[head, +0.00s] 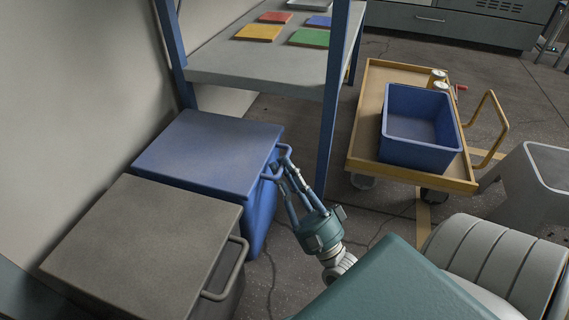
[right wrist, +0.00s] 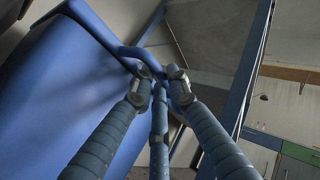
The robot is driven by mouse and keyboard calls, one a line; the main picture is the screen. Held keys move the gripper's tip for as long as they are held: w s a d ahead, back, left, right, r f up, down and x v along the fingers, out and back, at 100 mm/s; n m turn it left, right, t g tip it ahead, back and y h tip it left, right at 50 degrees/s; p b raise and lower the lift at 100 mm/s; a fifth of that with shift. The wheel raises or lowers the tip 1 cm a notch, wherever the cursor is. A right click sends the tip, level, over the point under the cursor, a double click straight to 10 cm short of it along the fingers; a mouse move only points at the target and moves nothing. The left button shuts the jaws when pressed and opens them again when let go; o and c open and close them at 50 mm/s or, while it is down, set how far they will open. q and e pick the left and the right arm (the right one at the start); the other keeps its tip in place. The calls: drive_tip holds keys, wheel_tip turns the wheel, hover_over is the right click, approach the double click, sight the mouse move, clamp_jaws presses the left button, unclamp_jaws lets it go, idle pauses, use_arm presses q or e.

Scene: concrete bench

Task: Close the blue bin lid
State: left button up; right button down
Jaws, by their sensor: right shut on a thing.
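The blue bin (head: 258,215) stands against the wall at the left in the head view. Its blue lid (head: 205,150) lies flat across the top; whether a small gap remains under it I cannot tell. A blue loop handle (head: 286,150) sticks out from the lid's right edge. My right gripper (head: 284,170) is shut on this handle, its fingers reaching up from the lower right. In the right wrist view the handle (right wrist: 129,52) runs into the meeting fingertips (right wrist: 160,78), and the bin's blue surface (right wrist: 65,85) fills the left. My left gripper is not in view.
A grey bin (head: 150,245) with its own handle stands beside the blue one, nearer me. A blue-posted shelf (head: 255,72) with coloured trays rises behind. A wooden cart (head: 368,130) carrying a blue crate (head: 420,155) stands right. Floor between is clear.

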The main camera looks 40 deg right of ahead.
drive_tip(key=shift+w+a+f, duration=0.25)
drive_tip(key=shift+w+f, duration=0.05)
drive_tip(key=shift+f, duration=0.25)
drive_tip(key=c, duration=1.9)
unclamp_jaws()
drive_tip(key=shift+c, duration=0.2)
drive_tip(key=shift+w, duration=0.1)
